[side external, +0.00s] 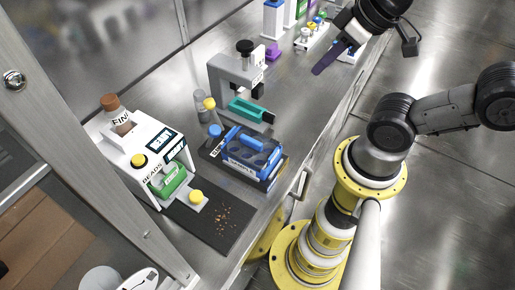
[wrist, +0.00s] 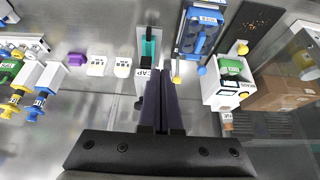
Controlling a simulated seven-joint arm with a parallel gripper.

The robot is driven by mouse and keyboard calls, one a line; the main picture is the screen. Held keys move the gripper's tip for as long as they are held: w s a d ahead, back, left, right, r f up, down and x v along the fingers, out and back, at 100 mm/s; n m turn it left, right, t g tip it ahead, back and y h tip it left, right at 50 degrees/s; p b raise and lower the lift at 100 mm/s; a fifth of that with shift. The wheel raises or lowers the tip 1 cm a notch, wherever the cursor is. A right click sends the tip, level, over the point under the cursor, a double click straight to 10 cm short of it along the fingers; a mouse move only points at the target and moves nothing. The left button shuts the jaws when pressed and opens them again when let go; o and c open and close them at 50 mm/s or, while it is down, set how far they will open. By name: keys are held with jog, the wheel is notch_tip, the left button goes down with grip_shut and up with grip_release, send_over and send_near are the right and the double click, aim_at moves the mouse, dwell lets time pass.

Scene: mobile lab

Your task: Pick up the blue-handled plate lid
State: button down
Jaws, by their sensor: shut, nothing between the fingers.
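The blue-handled plate lid (side external: 250,141) lies on a blue well plate (side external: 243,169) on a dark base, near the bench's front edge. Its blue handle bar runs along the top, and it also shows in the wrist view (wrist: 199,42), right of the fingers. My gripper (side external: 317,71) is up at the upper right of the side view, well apart from the lid. Its long dark purple fingers are together and empty, pointing toward the bench in the wrist view (wrist: 158,74).
A grey press-like device (side external: 232,78) with a teal tray (side external: 250,110) stands behind the plate. A white bead dispenser (side external: 140,150) and dark mat (side external: 221,217) are to its left. Small racks (side external: 313,36) stand at the far end.

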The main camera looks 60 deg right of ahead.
grip_release()
dwell(0.6)
jog(key=n+g, duration=0.6)
jog(key=n, duration=1.2)
send_over(252, 136)
jog(key=s+a, duration=0.2)
notch_tip(252, 136, down, 12)
jog(key=shift+a+f, duration=0.15)
jog(key=shift+w+f, duration=0.15)
jog(key=shift+f, duration=1.3)
jog(key=shift+w+f, duration=0.1)
jog(key=shift+f, duration=1.3)
